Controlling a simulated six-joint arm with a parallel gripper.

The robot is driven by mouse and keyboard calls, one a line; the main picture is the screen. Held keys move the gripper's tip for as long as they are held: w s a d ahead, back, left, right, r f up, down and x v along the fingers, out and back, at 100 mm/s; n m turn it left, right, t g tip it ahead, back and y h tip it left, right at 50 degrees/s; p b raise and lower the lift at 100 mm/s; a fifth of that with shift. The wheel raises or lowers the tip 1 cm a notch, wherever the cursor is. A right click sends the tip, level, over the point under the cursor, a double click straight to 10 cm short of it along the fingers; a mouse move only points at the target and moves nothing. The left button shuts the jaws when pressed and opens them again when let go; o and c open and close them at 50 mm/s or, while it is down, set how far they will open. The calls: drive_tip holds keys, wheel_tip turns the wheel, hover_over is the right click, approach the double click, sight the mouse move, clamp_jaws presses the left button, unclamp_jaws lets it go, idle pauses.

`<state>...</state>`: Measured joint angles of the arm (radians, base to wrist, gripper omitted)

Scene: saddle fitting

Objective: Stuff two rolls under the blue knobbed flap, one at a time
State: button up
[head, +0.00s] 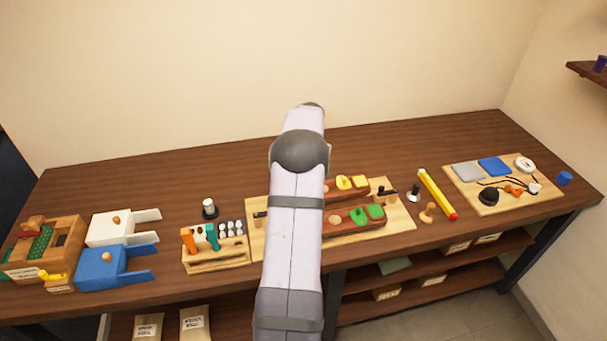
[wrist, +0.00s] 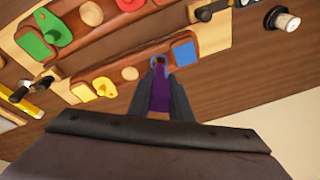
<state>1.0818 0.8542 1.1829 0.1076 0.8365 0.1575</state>
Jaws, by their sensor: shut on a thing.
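In the wrist view my gripper (wrist: 160,84) is shut on a long purple piece (wrist: 161,97), which may be a roll. Its tip is over the right part of a brown block. I cannot tell whether the purple piece touches or is under the blue piece. In the head view my arm hides the gripper, the purple piece and the blue pieces.
The same block carries yellow knobbed and square pieces (head: 344,183). The block in front carries green ones (head: 358,216). Both lie on a light wooden board (head: 398,218). A tool rack (head: 215,257) stands to the left. A yellow pencil-like bar (head: 437,194) lies to the right.

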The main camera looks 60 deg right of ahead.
drive_tip(key=shift+r+p, duration=1.3)
drive_tip(key=shift+r, duration=0.75)
drive_tip(key=shift+w+f, duration=0.1)
